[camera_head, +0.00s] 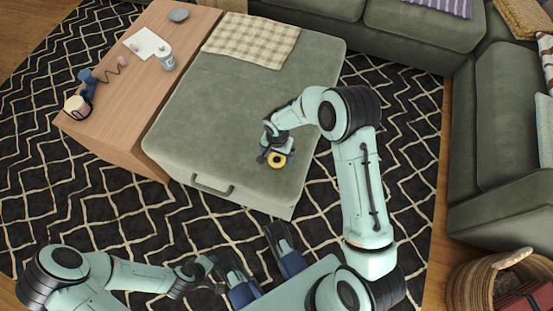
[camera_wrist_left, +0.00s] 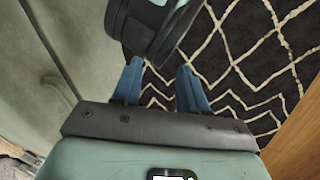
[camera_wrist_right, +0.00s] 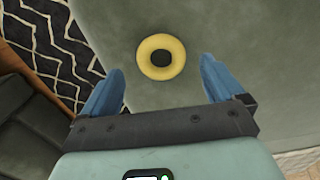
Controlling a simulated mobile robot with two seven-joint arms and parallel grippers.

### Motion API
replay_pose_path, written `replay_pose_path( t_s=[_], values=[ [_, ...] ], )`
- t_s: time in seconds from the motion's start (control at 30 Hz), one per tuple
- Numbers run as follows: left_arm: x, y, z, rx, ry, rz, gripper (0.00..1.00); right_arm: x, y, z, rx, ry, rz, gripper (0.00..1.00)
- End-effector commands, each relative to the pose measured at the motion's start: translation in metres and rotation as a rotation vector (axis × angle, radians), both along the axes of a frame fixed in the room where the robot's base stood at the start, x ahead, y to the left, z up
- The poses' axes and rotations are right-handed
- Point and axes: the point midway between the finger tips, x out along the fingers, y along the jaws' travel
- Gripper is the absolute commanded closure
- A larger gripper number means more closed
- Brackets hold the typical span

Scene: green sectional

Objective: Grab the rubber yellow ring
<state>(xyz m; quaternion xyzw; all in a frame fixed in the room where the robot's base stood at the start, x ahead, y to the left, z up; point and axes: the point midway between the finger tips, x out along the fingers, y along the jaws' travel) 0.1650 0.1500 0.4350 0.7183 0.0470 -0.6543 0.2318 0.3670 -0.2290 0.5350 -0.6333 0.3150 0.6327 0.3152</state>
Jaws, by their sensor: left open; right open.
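The yellow ring (camera_head: 277,164) lies flat on the green ottoman (camera_head: 235,105), near its front right corner. In the right wrist view the ring (camera_wrist_right: 161,74) shows whole, with a dark centre, just beyond and between the fingertips. My right gripper (camera_wrist_right: 161,66) is open and empty, pointing down over the ring; the ring does not appear to touch either finger. In the head view this gripper partly overlaps the ring's far side. My left gripper (camera_wrist_left: 160,68) is open and empty, low over the patterned rug in front of the ottoman.
A wooden table (camera_head: 120,75) adjoins the ottoman's left side, bearing a bottle (camera_head: 167,60), paper, a mug and a dumbbell-like blue object. A checkered cloth (camera_head: 252,38) lies on the ottoman's far end. A green sofa stands behind and right. A basket (camera_head: 500,285) is at lower right.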

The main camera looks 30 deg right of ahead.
Motion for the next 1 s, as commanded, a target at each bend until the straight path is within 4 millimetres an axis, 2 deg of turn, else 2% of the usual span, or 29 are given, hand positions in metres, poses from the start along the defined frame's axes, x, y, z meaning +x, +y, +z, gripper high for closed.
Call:
replay_pose_path(
  t_s=[0.03, 0.17, 0.4, 0.43, 0.6, 0.63, 1.0],
  values=[
    [0.004, 0.002, -0.005, 0.005, -0.011, 0.005, 0.57, 0.001, -0.001, -0.012, 0.0, 0.004, -0.001, 0.05],
    [0.011, 0.006, -0.01, 0.015, -0.029, 0.012, 0.57, 0.002, 0.0, -0.03, 0.0, 0.002, -0.001, 0.05],
    [0.013, 0.007, -0.01, 0.016, -0.035, 0.015, 0.57, 0.002, 0.0, -0.032, 0.0, 0.0, -0.001, 0.05],
    [0.013, 0.007, -0.01, 0.016, -0.035, 0.015, 0.57, 0.002, 0.0, -0.032, 0.0, 0.0, -0.001, 0.08],
    [0.013, 0.006, -0.01, 0.017, -0.035, 0.014, 0.57, 0.002, 0.0, -0.032, 0.0, 0.0, -0.001, 0.64],
    [0.013, 0.006, -0.01, 0.017, -0.035, 0.014, 0.57, 0.002, 0.0, -0.032, 0.0, 0.0, -0.001, 0.67],
    [0.011, 0.006, -0.008, 0.015, -0.03, 0.013, 0.57, 0.002, 0.0, -0.027, 0.0, -0.001, -0.001, 0.67]
  ],
)
